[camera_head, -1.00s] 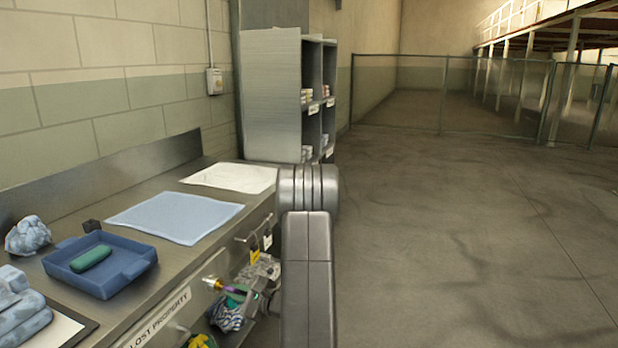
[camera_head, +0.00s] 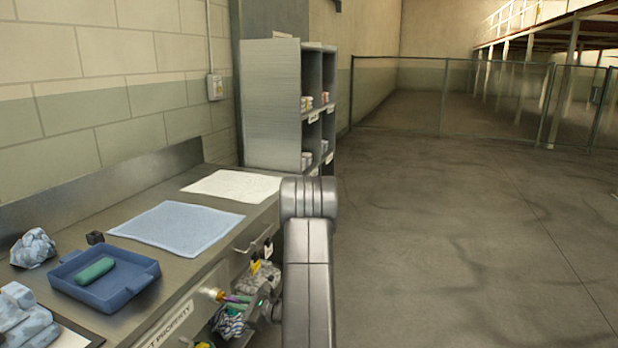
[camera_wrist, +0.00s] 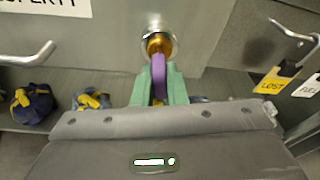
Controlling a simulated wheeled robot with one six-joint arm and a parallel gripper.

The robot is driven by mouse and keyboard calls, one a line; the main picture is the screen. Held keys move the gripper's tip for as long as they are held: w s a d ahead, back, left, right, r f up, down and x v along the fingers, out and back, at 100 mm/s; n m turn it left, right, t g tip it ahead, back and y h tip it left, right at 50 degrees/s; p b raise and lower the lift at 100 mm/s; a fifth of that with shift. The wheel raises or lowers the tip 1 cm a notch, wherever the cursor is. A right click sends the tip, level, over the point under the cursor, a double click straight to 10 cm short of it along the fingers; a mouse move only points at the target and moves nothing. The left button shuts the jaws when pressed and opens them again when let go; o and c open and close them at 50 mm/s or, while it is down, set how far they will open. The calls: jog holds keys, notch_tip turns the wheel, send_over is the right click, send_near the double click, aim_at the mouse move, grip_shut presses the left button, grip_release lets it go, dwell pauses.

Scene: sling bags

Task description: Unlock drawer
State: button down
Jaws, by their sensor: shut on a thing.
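A purple-headed key (camera_wrist: 158,76) stands at the round lock (camera_wrist: 160,44) in the grey metal drawer front (camera_wrist: 205,30). Its brass part meets the lock's ring, but how deep it sits I cannot tell. My gripper (camera_wrist: 158,92) has green fingers, shut on the purple head from both sides. In the head view the purple key (camera_head: 236,299) and brass lock (camera_head: 220,295) show small at the counter front, left of my arm. A bar handle (camera_wrist: 30,56) sticks out left of the lock in the wrist view.
A yellow LOST tag (camera_wrist: 272,84) and a white tag (camera_wrist: 308,88) hang from a hook at right. Bundled cloth items (camera_wrist: 32,103) lie below. The counter holds a blue tray (camera_head: 75,292), blue cloth (camera_head: 178,228) and white cloth (camera_head: 235,185). Floor at right is clear.

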dwell(0.4)
jog(key=shift+m+g+p, duration=0.5)
jog(key=shift+m+p, duration=0.6)
jog(key=shift+p, duration=0.45)
jog(key=c, duration=1.8)
grip_release()
jog(key=o, duration=1.1)
jog(key=shift+s+d+f+b, duration=0.1)
jog(key=shift+s+d+b, duration=0.25)
jog(key=shift+d, duration=0.75)
jog(key=shift+s+d+f+b, duration=0.15)
jog(key=shift+s+d, duration=0.35)
jog(key=shift+d, duration=0.6)
jog(key=shift+s+d+r+b, duration=0.1)
jog(key=shift+s+d+b, duration=0.25)
jog(key=shift+d, duration=0.75)
jog(key=shift+r+p+x, duration=0.25)
jog(key=shift+x, duration=0.8)
jog(key=shift+r+p+x, duration=0.2)
jog(key=shift+x, duration=0.8)
jog(key=shift+r+p+x, duration=0.25)
jog(key=shift+x, duration=0.8)
